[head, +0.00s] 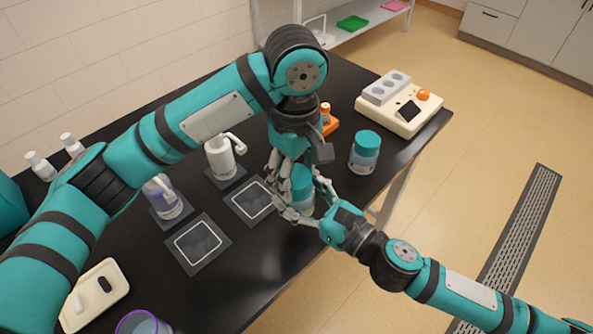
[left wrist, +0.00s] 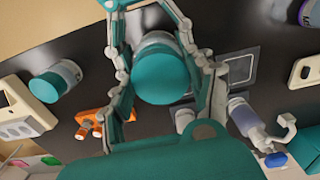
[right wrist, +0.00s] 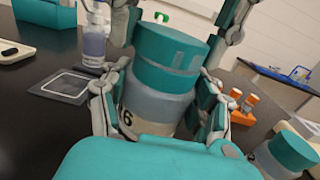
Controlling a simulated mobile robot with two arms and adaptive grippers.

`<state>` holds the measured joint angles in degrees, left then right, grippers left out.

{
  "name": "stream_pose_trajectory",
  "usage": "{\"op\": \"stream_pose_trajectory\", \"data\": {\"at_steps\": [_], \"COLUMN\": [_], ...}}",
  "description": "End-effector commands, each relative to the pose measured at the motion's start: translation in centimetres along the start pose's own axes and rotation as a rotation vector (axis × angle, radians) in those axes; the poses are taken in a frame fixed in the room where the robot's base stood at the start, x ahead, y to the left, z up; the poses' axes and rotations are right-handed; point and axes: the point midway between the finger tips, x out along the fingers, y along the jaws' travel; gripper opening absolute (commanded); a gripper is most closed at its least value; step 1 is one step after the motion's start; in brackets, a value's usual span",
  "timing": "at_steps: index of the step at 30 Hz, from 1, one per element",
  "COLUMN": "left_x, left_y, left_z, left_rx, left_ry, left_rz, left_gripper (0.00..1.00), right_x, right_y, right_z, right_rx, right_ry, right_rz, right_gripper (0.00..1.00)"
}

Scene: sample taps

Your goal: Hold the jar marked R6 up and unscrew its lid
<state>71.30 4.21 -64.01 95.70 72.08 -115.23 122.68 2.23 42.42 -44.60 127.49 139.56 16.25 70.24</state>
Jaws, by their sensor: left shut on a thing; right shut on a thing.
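The held jar has a teal lid (right wrist: 170,55) and a pale grey-blue body (right wrist: 155,104); part of its mark, ending in 6, shows in the right wrist view. In the head view the jar (head: 303,180) is mostly hidden by fingers, near the table's front edge. My left gripper (head: 298,178) comes from above, its fingers on both sides of the lid, which also shows in the left wrist view (left wrist: 163,78). My right gripper (head: 306,205) is shut around the body from the front. The lid sits on the jar, which looks about upright. Its height above the table is hard to tell.
A second teal-lidded jar (head: 365,152) stands to the right. Behind are an orange rack (head: 328,125) and a cream device (head: 405,115). Pump bottles (head: 222,157) and dark mats (head: 197,243) with white squares lie left. A cream tray (head: 95,295) is at the near left.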

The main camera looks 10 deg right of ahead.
Motion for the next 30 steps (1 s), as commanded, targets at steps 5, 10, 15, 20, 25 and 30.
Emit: {"op": "stream_pose_trajectory", "data": {"at_steps": [5,10,15,20,25,30], "left_x": [0.0,0.0,0.0,-0.3,-0.8,-1.4], "left_y": [0.0,0.0,0.0,0.0,0.0,0.0], "left_z": [-0.1,-0.1,0.0,0.0,0.0,0.0], "left_rx": [-0.004,-0.001,0.000,0.001,0.001,0.002], "left_ry": [0.003,0.002,0.001,0.001,0.002,0.001], "left_rz": [-0.002,-0.002,-0.001,-0.001,0.000,0.000], "left_gripper": [0.17,0.17,0.17,0.17,0.17,0.17], "right_x": [0.0,0.0,0.0,0.0,0.0,0.0], "right_y": [-0.1,-0.1,-0.1,-0.1,-0.1,-0.1], "right_z": [0.0,0.0,0.0,0.0,0.0,0.0], "right_rx": [0.000,0.000,0.000,0.000,0.001,0.001], "right_ry": [0.000,0.000,0.000,0.000,0.000,0.000], "right_rz": [-0.002,-0.002,-0.002,-0.002,-0.002,-0.002], "right_gripper": [0.00,0.00,0.00,0.00,0.00,0.00]}}
